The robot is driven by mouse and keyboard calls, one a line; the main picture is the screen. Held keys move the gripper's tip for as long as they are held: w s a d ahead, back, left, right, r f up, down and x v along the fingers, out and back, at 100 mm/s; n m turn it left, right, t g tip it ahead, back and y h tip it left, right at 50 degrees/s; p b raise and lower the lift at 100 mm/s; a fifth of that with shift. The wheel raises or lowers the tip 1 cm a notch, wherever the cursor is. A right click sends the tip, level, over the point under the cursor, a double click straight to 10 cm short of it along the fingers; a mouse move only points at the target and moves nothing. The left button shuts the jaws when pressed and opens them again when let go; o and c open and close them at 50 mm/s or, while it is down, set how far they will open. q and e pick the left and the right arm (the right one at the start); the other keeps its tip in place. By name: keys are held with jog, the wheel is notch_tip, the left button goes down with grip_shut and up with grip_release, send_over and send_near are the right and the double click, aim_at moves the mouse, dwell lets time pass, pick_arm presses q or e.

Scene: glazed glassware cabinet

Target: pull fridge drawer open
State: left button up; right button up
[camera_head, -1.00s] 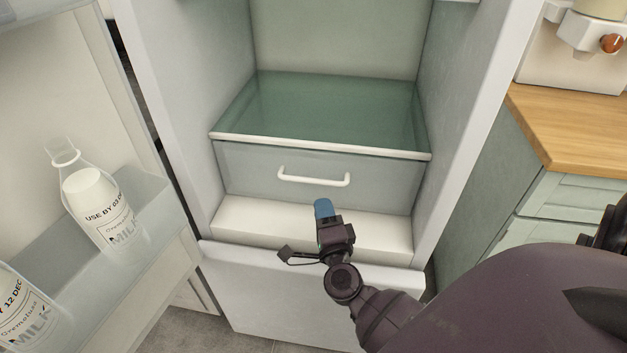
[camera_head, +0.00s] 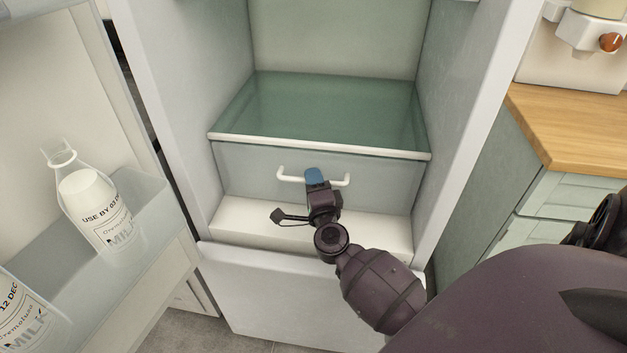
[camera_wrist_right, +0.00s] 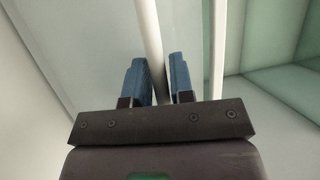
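The fridge drawer (camera_head: 240,172) is a translucent grey box under a glass shelf, and its front looks shut. Its white bar handle (camera_head: 290,178) runs across the front. My right gripper (camera_head: 316,174) is at the middle of the handle, its blue fingertip covering part of the bar. In the right wrist view the handle (camera_wrist_right: 149,40) passes between the two blue fingers (camera_wrist_right: 158,80), which stand apart on either side with a gap visible. The gripper is open around the bar. My left gripper is in neither view.
The open fridge door at left holds milk bottles (camera_head: 94,208) in a clear door bin (camera_head: 160,205). The glass shelf (camera_head: 330,110) lies above the drawer. A wooden counter (camera_head: 575,125) stands at right, outside the fridge wall.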

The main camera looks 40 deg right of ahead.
grip_shut()
